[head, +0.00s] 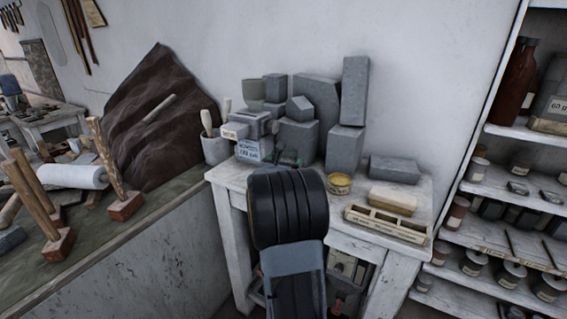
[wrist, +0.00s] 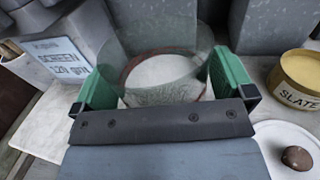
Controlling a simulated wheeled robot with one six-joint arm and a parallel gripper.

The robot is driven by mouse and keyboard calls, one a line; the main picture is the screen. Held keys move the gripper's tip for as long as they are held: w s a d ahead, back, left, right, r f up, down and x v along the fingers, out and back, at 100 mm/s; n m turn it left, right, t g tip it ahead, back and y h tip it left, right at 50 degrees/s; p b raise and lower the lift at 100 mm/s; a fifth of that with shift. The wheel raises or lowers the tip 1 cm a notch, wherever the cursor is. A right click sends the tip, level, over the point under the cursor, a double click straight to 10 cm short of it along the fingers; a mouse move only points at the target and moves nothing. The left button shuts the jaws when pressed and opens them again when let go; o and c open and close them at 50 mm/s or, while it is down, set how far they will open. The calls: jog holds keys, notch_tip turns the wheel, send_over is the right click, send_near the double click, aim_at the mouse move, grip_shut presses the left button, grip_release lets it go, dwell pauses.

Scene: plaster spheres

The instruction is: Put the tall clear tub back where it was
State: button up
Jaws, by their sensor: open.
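The tall clear tub (wrist: 165,78) stands upright in the wrist view, see-through, with pale grey-white material low inside. My gripper (wrist: 164,72) is open, with one green finger on the left of the tub and one on the right. I cannot tell whether either finger touches it. In the head view my gripper (head: 289,158) is over the white worktable (head: 236,178), mostly behind my own black arm. I cannot make out the tub clearly there.
Grey blocks (head: 299,140) crowd behind the gripper. A box labelled "SCREEN" (wrist: 58,62) stands left. A yellow tin labelled "SLATE" (wrist: 299,80) and a white dish (wrist: 277,135) with a brown lump are right. A wooden divided tray (head: 387,224) lies near the table's front.

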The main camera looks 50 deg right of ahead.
jog(key=b+v, duration=0.3)
jog(key=v, duration=0.9)
jog(key=w+a+f+n+t+y, duration=0.2)
jog(key=a+n+y, duration=0.5)
jog(key=a+n, duration=0.45)
jog(key=w+a+f+n+t+y, duration=0.25)
jog(key=a+n+y, duration=0.45)
jog(key=n, duration=0.7)
jog(key=s+a+f+n+g+y, duration=0.1)
jog(key=s+a+f+n+g, duration=0.2)
jog(key=s+n, duration=0.5)
jog(key=s+a+f+n+g+y, duration=0.1)
jog(key=s+a+f+n+g, duration=0.2)
jog(key=n, duration=1.2)
jog(key=s+a+g, duration=0.3)
jog(key=s+a, duration=0.1)
jog(key=s, duration=0.1)
jog(key=shift+a+n, duration=0.15)
jog(key=shift+n, duration=0.2)
jog(key=shift+y, duration=0.3)
